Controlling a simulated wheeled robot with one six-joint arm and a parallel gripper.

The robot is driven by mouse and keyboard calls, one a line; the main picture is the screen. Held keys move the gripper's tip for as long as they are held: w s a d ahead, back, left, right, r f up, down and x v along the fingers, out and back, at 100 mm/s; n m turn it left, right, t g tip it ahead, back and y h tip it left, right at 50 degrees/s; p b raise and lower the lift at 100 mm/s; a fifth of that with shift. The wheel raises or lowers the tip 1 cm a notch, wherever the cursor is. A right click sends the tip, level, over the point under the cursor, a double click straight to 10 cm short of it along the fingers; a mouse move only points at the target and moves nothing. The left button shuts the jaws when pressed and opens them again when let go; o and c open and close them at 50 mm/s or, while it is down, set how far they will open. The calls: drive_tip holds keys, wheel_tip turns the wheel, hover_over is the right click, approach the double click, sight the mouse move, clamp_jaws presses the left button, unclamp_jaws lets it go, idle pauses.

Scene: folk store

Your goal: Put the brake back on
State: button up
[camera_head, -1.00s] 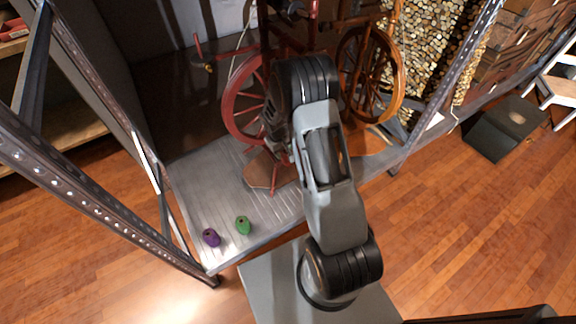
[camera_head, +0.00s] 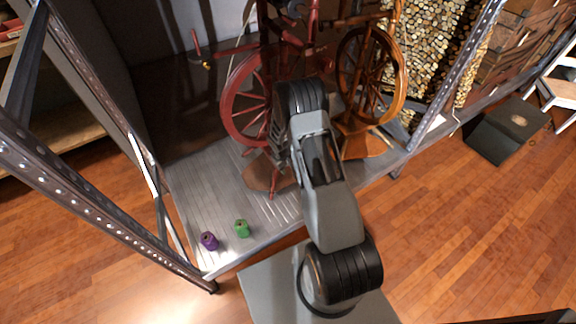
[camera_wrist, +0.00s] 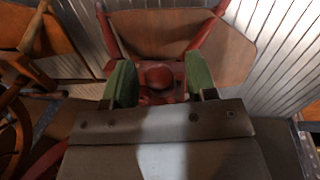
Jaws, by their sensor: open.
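A red spinning wheel (camera_head: 246,112) stands on the grey slatted metal shelf (camera_head: 195,190) in the head view. I cannot tell which part of it is the brake. In the wrist view, a round red knob (camera_wrist: 159,77) on a red wooden part lies between the green fingertips of my gripper (camera_wrist: 160,84). The fingertips are apart, one on each side of the knob, and I see gaps beside it. A brown wooden board (camera_wrist: 235,55) lies beyond the knob. In the head view my gripper is hidden behind my arm.
A brown spinning wheel (camera_head: 398,85) stands close on the right. A purple spool (camera_head: 209,241) and a green spool (camera_head: 242,229) stand at the shelf's front left. Metal shelf posts (camera_head: 70,190) flank the left side. Stacked logs (camera_head: 430,45) are behind.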

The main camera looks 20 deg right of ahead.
clamp_jaws()
idle(0.3)
